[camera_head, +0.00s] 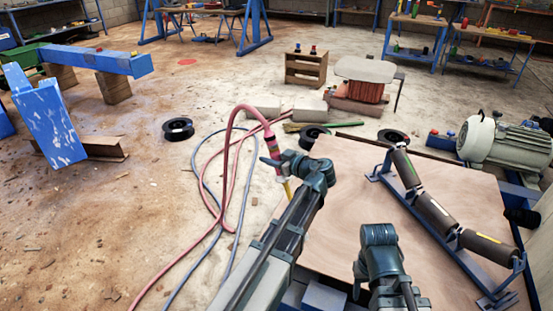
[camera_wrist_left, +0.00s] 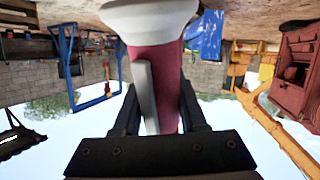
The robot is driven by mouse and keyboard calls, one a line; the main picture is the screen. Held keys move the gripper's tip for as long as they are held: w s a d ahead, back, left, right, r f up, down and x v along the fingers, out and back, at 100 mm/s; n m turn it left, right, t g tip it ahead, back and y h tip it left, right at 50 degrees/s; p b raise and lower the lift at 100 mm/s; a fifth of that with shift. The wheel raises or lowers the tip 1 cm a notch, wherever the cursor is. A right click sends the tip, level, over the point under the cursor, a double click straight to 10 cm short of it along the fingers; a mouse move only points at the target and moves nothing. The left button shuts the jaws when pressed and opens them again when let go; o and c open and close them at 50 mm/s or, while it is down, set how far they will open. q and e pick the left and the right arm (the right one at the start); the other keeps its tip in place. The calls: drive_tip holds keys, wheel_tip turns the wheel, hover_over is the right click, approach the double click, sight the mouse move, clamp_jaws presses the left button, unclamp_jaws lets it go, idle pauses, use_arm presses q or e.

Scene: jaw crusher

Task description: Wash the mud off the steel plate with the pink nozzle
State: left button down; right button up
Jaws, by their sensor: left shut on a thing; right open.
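The pink nozzle (camera_head: 269,147) is in my left gripper (camera_head: 275,161), at the end of the arched pink hose. In the left wrist view the nozzle (camera_wrist_left: 160,65) is pink with a white collar and a grey lever, between the two dark fingers (camera_wrist_left: 160,110). No water shows. A pale tan slab (camera_head: 365,69) lies on a reddish block beyond the board; I cannot tell mud from its own colour, nor be sure it is the steel plate. My right arm's wrist (camera_head: 380,245) is at the bottom, over the board's near edge; its fingers are hard to make out.
A wooden board (camera_head: 345,185) lies before me, with a blue roller frame (camera_head: 425,205) and a grey motor (camera_head: 500,140) at right. Pink and blue hoses (camera_head: 225,180) loop over the floor. A black spool (camera_head: 178,129) and blue steelwork (camera_head: 48,120) are at left.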

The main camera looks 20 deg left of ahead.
use_arm(q)
drive_tip(key=w+a, duration=0.1)
drive_tip(key=w, duration=0.9)
idle(0.9)
drive_tip(key=shift+a, duration=0.1)
idle(0.8)
